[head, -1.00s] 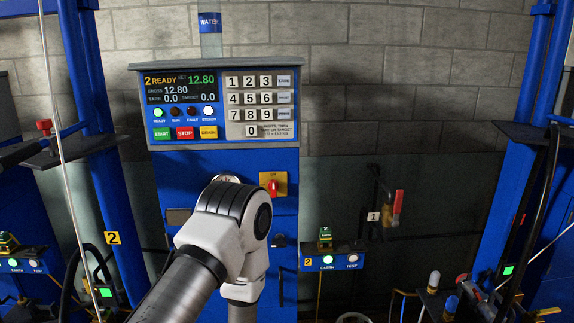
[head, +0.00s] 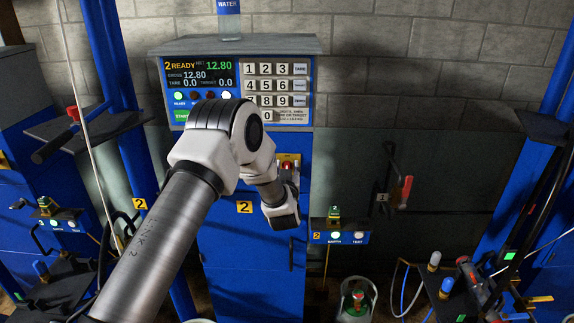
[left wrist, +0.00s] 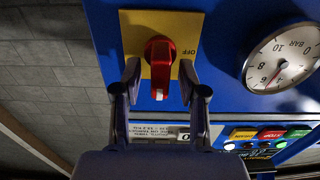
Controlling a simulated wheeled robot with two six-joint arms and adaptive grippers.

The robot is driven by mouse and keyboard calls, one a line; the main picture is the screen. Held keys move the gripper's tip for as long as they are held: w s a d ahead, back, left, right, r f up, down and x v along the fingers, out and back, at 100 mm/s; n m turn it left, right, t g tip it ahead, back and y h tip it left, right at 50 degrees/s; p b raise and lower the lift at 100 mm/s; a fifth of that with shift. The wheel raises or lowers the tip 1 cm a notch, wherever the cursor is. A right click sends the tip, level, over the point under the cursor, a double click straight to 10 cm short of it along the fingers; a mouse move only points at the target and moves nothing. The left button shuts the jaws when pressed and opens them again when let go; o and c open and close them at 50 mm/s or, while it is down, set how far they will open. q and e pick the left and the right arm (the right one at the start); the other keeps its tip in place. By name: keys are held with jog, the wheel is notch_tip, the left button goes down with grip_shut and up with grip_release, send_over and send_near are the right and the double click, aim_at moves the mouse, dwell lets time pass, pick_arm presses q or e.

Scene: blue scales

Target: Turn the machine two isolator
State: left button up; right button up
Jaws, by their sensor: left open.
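The machine two isolator is a red rotary knob on a yellow plate (head: 295,158) on the blue machine's front, right of the yellow "2" label (head: 244,207). In the left wrist view the red knob (left wrist: 160,62) sits on the yellow plate (left wrist: 133,27), with the word OFF at the plate's right. My left gripper (left wrist: 161,78) is open, its fingertips on either side of the knob's lower part. Contact cannot be told. In the head view my left wrist and gripper (head: 288,182) partly cover the isolator. My right gripper is not in view.
The panel display (head: 207,77) reads "2 READY" above the isolator. A pressure gauge (left wrist: 283,60) is beside the plate. A red-handled lever (head: 405,192) is on the back wall.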

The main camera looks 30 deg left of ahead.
pick_arm(q)
jog(key=shift+s, duration=0.1)
jog(key=shift+c, duration=1)
grip_shut()
jog(key=shift+f, duration=0.1)
